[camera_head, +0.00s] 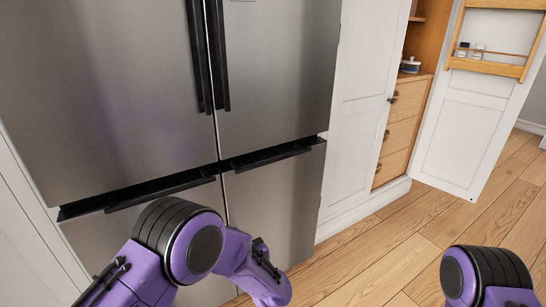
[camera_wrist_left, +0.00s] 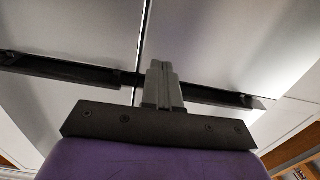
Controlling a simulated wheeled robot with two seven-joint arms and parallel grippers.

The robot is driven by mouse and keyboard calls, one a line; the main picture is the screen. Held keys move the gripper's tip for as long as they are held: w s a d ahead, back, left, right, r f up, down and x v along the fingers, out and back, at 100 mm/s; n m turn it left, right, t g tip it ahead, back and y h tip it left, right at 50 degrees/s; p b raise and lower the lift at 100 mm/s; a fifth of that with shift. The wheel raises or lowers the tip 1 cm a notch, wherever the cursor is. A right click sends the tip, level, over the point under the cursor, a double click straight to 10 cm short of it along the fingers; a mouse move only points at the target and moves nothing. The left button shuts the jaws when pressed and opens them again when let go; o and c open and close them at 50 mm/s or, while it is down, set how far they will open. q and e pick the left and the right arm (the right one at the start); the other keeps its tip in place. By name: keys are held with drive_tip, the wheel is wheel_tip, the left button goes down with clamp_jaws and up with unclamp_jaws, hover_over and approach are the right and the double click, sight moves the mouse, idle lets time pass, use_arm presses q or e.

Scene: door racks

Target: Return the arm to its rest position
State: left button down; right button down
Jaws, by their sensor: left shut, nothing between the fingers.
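My left arm (camera_head: 170,250) is purple with a black joint and comes in from the left in front of the fridge. Its gripper is hidden in the head view. In the left wrist view my left gripper (camera_wrist_left: 160,68) is shut with nothing between its fingers, and the fridge's dark handle bars (camera_wrist_left: 215,97) show behind it. My right arm (camera_head: 485,275) shows only in part at the lower right edge of the head view, and its gripper is out of view.
A steel fridge (camera_head: 275,70) with closed doors and black handles fills the left. At the right, a tall cabinet stands open, with wooden drawers (camera_head: 402,115) and a white door (camera_head: 465,140) bearing wooden racks (camera_head: 487,66) with small jars. The wood floor (camera_head: 400,240) ahead is clear.

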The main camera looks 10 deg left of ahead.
use_arm(q)
drive_tip(key=s+a+f+m+g+h, duration=0.1)
drive_tip(key=s+a+f+g+h, duration=0.25)
drive_tip(key=s+f, duration=0.75)
drive_tip(key=s+a+f+m+g+h, duration=0.1)
drive_tip(key=s+a+f+g+h, duration=0.3)
drive_tip(key=s+f, duration=0.65)
drive_tip(key=s+a+g+p, duration=0.1)
drive_tip(key=s+a+g, duration=0.3)
drive_tip(key=s, duration=1.4)
wheel_tip(320, 180, up, 13)
drive_tip(key=w+a+p, duration=0.1)
drive_tip(key=p, duration=1.2)
drive_tip(key=shift+w+r+t, duration=0.15)
drive_tip(key=shift+r+t, duration=0.05)
drive_tip(key=shift+t, duration=0.25)
idle(1.7)
